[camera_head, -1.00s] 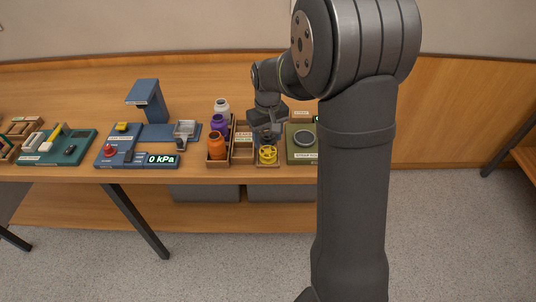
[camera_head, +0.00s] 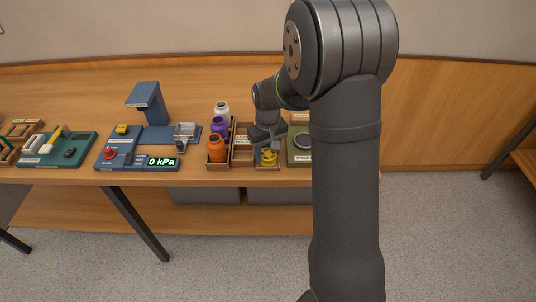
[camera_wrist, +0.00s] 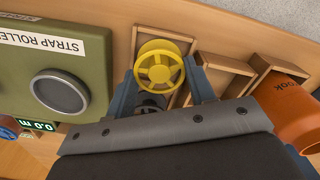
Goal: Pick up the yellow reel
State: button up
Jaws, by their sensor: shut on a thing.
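The yellow reel (camera_wrist: 159,64) is a spoked wheel, between the two blue fingers of my gripper (camera_wrist: 161,82) in the wrist view. My gripper is shut on it. In the head view the reel (camera_head: 268,159) shows just under my gripper (camera_head: 267,148), at the wooden compartment left of the green strap roller; fingers partly cover it. I cannot tell whether it is clear of the compartment floor. A dark grey reel (camera_wrist: 151,105) lies behind it in the wrist view, partly hidden.
The green strap roller (camera_wrist: 58,60) is close beside my gripper. Wooden bins (camera_wrist: 222,70) and an orange bottle (camera_head: 217,148), with purple and white bottles behind it, stand on the other side. A blue pressure device (camera_head: 123,148) reads 0 kPa. The bench behind is clear.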

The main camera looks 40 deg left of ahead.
aim_at(270, 153)
jog(key=shift+r, duration=0.15)
jog(key=r, duration=0.4)
jog(key=shift+w+d+r, duration=0.15)
jog(key=shift+w+d, duration=0.05)
jog(key=w+d+r, duration=0.4)
jog(key=d+r, duration=0.2)
jog(key=d, duration=0.3)
jog(key=shift+w+a+f, duration=0.85)
jog(key=shift+w+f, duration=0.05)
jog(key=shift+w, duration=0.5)
jog(key=shift+w+a+f, duration=0.9)
jog(key=shift+w+f, duration=0.05)
jog(key=shift+w, duration=0.45)
jog(key=shift+w+a+f, duration=0.85)
jog(key=shift+w+f, duration=0.05)
jog(key=shift+w, duration=0.5)
jog(key=shift+f, duration=0.25)
jog(key=shift+f, duration=0.3)
jog(key=shift+f, duration=0.45)
